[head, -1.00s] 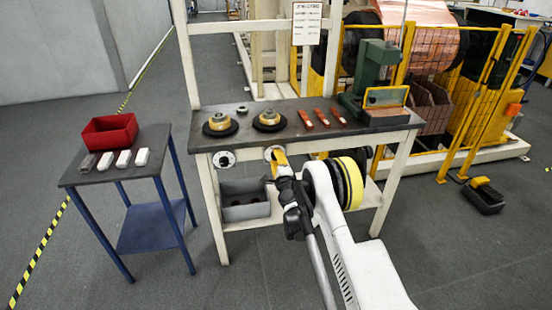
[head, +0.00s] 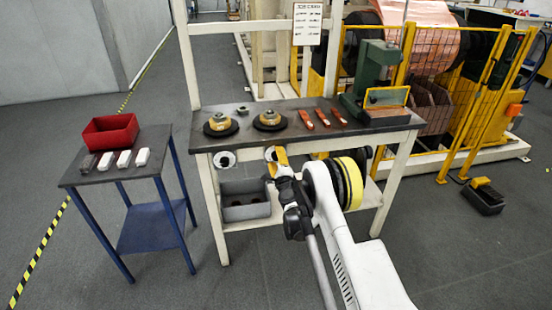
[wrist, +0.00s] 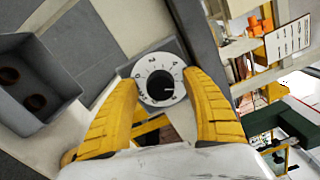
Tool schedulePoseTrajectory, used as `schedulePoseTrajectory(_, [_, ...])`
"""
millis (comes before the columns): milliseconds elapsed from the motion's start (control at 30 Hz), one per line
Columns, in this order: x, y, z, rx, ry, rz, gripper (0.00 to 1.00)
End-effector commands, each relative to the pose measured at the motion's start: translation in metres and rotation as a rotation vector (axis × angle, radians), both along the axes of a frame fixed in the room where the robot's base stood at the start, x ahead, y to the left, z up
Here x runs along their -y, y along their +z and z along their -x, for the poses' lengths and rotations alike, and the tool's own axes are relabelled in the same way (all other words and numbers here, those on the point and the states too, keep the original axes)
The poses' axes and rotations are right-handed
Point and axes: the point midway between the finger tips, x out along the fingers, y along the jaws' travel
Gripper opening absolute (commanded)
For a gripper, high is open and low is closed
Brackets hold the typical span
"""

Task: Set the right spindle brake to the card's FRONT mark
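The right spindle brake dial (head: 270,152) is on the bench's front edge, partly hidden behind my gripper (head: 278,160). In the wrist view the dial (wrist: 160,72) has a round white face with numbers and a dark knob (wrist: 160,86) in the middle. My gripper's yellow fingers (wrist: 160,84) stand apart on either side of the dial, with gaps visible; I see no clear contact. The left dial (head: 224,160) sits on the same edge. The white card (head: 307,23) hangs above the bench and shows in the wrist view (wrist: 288,38); its text is too small to read.
On the bench (head: 285,133) stand two brass-hubbed discs, several copper-coloured pieces (head: 323,117) and a green press (head: 370,70). A grey bin (head: 246,208) sits on the shelf below. A blue side table with a red bin (head: 110,132) stands left, with open floor between.

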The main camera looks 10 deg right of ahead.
Motion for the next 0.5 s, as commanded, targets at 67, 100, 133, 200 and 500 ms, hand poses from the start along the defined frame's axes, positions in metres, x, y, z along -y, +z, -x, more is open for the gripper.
schedulePoseTrajectory(67, [0.001, 0.0, 0.0, 0.0, -0.001, 0.0, 0.56])
schedulePoseTrajectory(100, [0.001, 0.0, 0.0, 0.0, -0.001, 0.0, 0.56])
schedulePoseTrajectory(133, [0.001, 0.0, 0.0, 0.0, -0.001, 0.0, 0.56])
schedulePoseTrajectory(200, [0.001, -0.001, 0.001, 0.0, -0.001, 0.0, 0.56])
schedulePoseTrajectory(500, [0.001, 0.0, 0.043, 0.0, -0.001, 0.001, 0.56])
